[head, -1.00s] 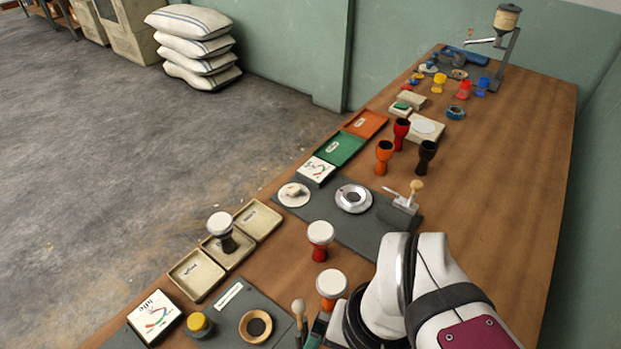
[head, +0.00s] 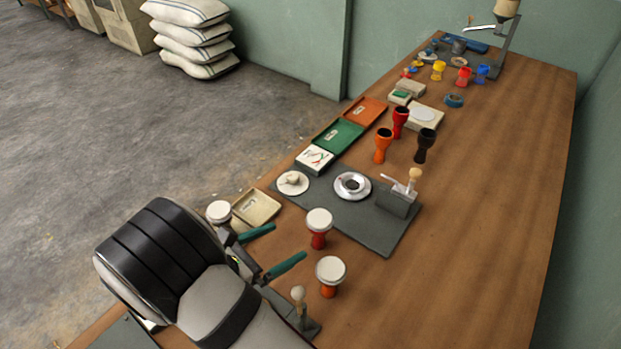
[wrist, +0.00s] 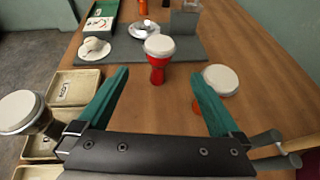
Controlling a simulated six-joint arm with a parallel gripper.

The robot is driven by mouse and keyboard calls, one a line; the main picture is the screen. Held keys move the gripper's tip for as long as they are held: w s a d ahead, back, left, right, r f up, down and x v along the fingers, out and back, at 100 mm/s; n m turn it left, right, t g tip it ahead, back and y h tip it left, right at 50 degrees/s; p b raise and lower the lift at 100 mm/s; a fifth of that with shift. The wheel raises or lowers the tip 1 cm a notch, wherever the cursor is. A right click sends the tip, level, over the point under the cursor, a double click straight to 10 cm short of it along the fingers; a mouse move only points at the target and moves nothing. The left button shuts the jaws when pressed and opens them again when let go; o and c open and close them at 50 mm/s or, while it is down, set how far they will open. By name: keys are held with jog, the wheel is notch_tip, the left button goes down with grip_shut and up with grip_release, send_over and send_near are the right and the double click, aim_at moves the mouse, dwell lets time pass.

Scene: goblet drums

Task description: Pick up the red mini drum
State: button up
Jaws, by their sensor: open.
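The red mini drum (head: 318,240), with a white head and a red goblet body, stands upright on the wooden table beside the grey mat. It also shows in the wrist view (wrist: 158,74), ahead of my fingers and in line with the gap between them. My gripper (head: 289,242) has green fingers spread wide, also seen in the wrist view (wrist: 160,76). It is open and empty, to the left of the red drum in the head view. I see no contact with the drum.
An orange drum with a white head (head: 331,272) stands close on the right; a dark one (wrist: 22,112) is left. Beige trays (wrist: 75,88) lie left. The grey mat (head: 385,243) bears a metal ring, white disc and brush stand. Open table lies to the right.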

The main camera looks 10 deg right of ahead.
aim_at(326, 218)
jog(key=shift+n, duration=0.3)
jog(key=x, duration=1.5)
jog(key=shift+w+d, duration=0.25)
jog(key=shift+w, duration=0.1)
jog(key=c, duration=1.3)
jog(key=shift+r, duration=0.1)
